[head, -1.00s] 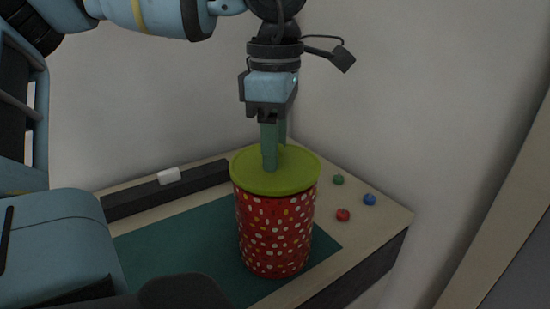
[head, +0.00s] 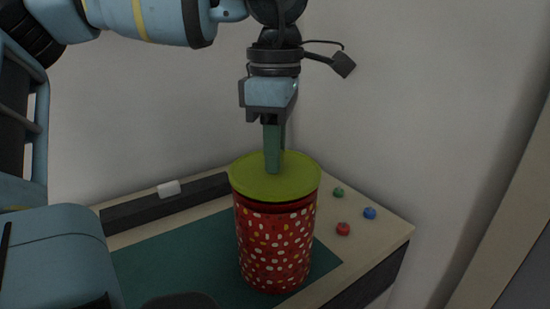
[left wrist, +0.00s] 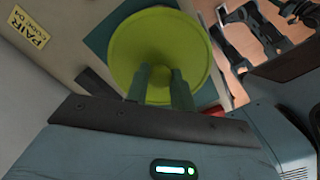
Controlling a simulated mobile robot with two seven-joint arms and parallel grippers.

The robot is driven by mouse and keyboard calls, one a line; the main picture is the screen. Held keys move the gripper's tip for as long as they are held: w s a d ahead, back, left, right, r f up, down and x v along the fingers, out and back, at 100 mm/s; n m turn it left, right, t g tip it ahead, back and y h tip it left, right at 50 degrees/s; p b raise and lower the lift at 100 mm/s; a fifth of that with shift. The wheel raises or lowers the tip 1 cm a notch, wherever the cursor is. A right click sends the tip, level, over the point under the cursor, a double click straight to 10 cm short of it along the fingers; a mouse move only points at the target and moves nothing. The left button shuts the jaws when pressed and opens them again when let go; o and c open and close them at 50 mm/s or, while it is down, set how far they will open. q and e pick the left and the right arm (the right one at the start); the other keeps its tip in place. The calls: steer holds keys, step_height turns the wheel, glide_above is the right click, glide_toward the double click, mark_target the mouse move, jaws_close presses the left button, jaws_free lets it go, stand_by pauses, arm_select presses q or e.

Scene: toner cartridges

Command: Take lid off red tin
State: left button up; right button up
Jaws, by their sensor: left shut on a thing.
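The red tin (head: 275,248), with white and yellow dots, stands upright on the green mat on the table. Its yellow-green lid (head: 247,177) sits just above it, roughly level, with a narrow dark gap and part of the tin's rim showing beneath. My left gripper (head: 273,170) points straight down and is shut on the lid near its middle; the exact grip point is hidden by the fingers. The left wrist view shows the lid (left wrist: 160,35) beyond the two green fingers (left wrist: 160,88). My right gripper is not in view.
The green mat (head: 180,262) covers part of the wooden table. Small green (head: 338,192), blue (head: 370,213) and red (head: 343,229) knobs sit right of the tin. A dark bar (head: 150,203) with a white block (head: 169,188) lies at the back, near the wall.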

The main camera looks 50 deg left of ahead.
arm_select(q)
step_height(320, 180, up, 9)
steer(key=shift+f, duration=0.2)
steer(key=shift+s+f, duration=0.1)
steer(key=shift+s, duration=0.05)
